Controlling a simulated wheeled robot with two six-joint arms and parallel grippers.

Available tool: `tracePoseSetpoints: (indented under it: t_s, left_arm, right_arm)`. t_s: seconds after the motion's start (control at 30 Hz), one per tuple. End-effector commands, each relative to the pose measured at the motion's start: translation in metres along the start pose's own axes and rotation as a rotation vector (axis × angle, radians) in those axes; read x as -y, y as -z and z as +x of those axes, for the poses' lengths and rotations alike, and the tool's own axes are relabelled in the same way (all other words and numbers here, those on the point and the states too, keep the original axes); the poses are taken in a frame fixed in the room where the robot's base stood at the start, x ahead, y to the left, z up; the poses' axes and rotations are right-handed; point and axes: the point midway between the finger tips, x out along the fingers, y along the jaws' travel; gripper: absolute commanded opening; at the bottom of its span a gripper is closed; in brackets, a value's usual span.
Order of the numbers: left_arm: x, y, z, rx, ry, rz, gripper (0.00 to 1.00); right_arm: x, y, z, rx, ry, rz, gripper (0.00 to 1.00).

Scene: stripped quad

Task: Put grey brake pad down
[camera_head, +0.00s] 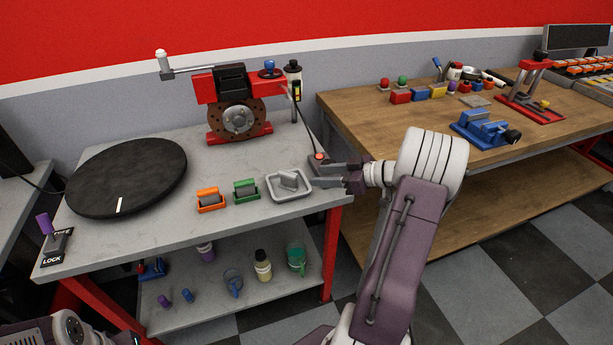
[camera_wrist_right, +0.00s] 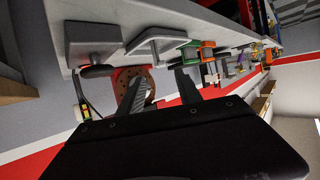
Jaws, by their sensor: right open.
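The grey brake pad (camera_head: 289,179) lies in a light grey tray (camera_head: 275,197) near the front right of the grey workbench, tilted against the inside. My right gripper (camera_head: 318,173) is just right of the tray, with its fingers apart and nothing between them. In the right wrist view, its two dark fingers (camera_wrist_right: 163,90) are also spread and empty, with the grey tray (camera_wrist_right: 152,42) beyond them. The pad cannot be made out clearly there. My left gripper is not in view; only part of my left arm shows at the bottom left.
A green holder (camera_head: 246,196) and an orange holder (camera_head: 211,206) stand left of the tray. A red-knobbed button box (camera_head: 319,157) is close behind my right gripper. A brake disc (camera_head: 238,121) on a red stand and a black turntable (camera_head: 125,178) are farther back and left.

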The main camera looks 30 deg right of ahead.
Motion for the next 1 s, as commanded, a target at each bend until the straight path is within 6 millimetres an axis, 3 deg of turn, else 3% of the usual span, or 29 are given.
tracePoseSetpoints:
  t_s: [0.2, 0.4, 0.47, 0.57, 0.63, 0.7, 0.8, 0.9, 1.0]
  left_arm:
    - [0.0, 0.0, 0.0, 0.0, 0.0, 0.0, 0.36]
    - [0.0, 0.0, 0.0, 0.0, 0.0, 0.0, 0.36]
    - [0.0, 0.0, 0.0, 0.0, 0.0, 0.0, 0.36]
    - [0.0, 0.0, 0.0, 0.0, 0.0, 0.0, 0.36]
    - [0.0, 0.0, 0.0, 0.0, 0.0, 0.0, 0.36]
    - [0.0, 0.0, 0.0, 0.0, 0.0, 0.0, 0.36]
    - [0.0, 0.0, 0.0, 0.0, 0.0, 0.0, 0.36]
    - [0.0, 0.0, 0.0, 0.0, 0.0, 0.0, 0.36]
    - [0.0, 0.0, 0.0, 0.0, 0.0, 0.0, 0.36]
  right_arm:
    - [0.0, 0.0, -0.018, 0.0, 0.0, 0.0, 0.41]
    - [0.001, 0.0, -0.017, 0.002, 0.003, 0.002, 0.41]
    - [0.01, -0.001, -0.01, 0.028, 0.029, 0.031, 0.41]
    - [0.061, -0.014, 0.02, 0.193, 0.144, 0.187, 0.41]
    - [0.118, -0.034, 0.04, 0.416, 0.218, 0.336, 0.41]
    - [0.172, -0.058, 0.044, 0.668, 0.213, 0.456, 0.41]
    - [0.224, -0.087, 0.033, 0.95, 0.077, 0.524, 0.41]
    - [0.249, -0.104, 0.02, 1.074, -0.11, 0.517, 0.41]
    - [0.261, -0.109, 0.015, 1.08, -0.246, 0.493, 0.41]
